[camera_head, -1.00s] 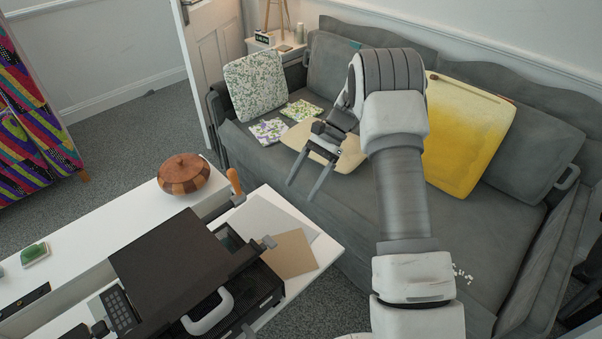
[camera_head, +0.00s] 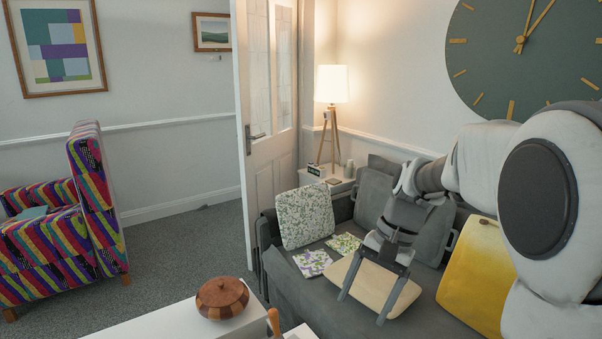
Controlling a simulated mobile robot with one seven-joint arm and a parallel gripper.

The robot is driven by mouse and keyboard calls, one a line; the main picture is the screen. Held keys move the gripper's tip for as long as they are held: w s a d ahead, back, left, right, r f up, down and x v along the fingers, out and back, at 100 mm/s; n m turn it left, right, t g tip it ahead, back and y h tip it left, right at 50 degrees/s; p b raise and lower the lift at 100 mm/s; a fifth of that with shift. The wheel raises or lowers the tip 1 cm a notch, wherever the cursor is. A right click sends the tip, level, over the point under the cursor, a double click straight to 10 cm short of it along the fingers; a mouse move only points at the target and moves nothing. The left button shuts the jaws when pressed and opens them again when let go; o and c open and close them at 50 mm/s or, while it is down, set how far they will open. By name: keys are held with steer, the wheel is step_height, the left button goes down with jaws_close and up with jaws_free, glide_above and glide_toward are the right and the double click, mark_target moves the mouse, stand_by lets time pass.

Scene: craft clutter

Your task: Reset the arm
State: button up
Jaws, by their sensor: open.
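My gripper (camera_head: 362,308) is in front of the grey sofa, its two fingers spread apart and pointing down. Nothing is between the fingers. Behind it, a flat cream piece (camera_head: 374,286) lies on the sofa seat and is partly covered by the fingers. My arm reaches in from the right, bent, with its large white joint close to the camera and hiding much of the sofa's right side.
The grey sofa (camera_head: 330,318) holds a floral cushion (camera_head: 304,216), patterned cloths (camera_head: 312,263) and a yellow cushion (camera_head: 474,284). A wooden bowl (camera_head: 222,298) stands on a white table (camera_head: 165,325) at the bottom. A lamp (camera_head: 333,86), door (camera_head: 268,130) and colourful armchair (camera_head: 97,190) are farther back.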

steer(key=s+d+r+n+t+h+p, duration=0.1)
steer(key=s+r+n+t, duration=0.2)
steer(key=s, duration=0.5)
steer(key=s+d+r+n+t+h+p, duration=0.1)
steer(key=s+r+n+t+h+p, duration=0.1)
steer(key=s+r, duration=0.3)
steer(key=shift+s+d+r+n+t+h, duration=0.3)
steer(key=shift+s+n+t, duration=0.45)
steer(key=shift+s, duration=1.3)
